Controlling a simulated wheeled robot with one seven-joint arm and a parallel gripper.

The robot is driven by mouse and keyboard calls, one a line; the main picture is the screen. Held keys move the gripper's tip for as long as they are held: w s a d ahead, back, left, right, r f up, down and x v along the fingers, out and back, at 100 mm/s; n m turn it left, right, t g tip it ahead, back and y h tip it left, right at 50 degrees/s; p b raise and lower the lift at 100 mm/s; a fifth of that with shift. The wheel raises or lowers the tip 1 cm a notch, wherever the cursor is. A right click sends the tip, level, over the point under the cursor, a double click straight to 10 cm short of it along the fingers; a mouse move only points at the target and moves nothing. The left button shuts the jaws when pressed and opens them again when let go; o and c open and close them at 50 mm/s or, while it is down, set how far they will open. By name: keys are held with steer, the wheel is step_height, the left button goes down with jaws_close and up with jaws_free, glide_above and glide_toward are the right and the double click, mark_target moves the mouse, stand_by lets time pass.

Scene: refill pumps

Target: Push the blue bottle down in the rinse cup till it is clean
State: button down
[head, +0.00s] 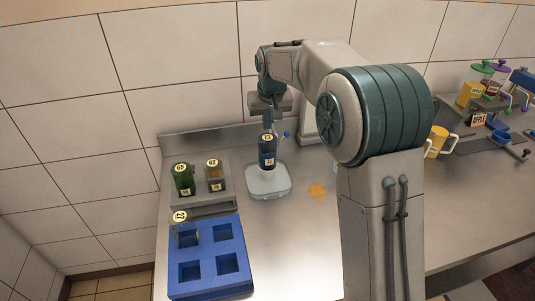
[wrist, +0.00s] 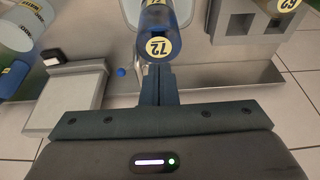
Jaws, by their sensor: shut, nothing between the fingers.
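The blue bottle (head: 267,155), with a yellow label reading 72, stands upright at the pale translucent rinse cup (head: 268,186) on the metal counter. In the wrist view the blue bottle (wrist: 157,22) is at the top middle, just beyond my fingertips, and part of the cup's pale rim (wrist: 131,12) shows beside it. My gripper (wrist: 157,72) is shut and empty. In the head view my gripper (head: 268,122) is directly above the bottle, very close to its top; I cannot tell whether they touch. How deep the bottle sits is unclear.
A grey rack (head: 220,200) left of the cup holds a green bottle (head: 183,180) and an amber bottle (head: 214,174). An orange patch (head: 317,190) lies right of the cup. A yellow mug (head: 436,142) stands farther right.

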mark_target(267, 137)
steer(key=shift+f+b, duration=1.6)
steer(key=shift+f, duration=0.9)
steer(key=shift+r, duration=0.25)
steer(key=shift+r+p, duration=2)
steer(key=shift+r, duration=0.4)
steer(key=shift+f, duration=0.1)
steer(key=shift+f+b, duration=1.75)
steer(key=shift+f, duration=0.7)
steer(key=shift+r, duration=0.1)
steer(key=shift+r+p, duration=1.9)
steer(key=shift+r, duration=0.55)
steer(key=shift+r, duration=0.1)
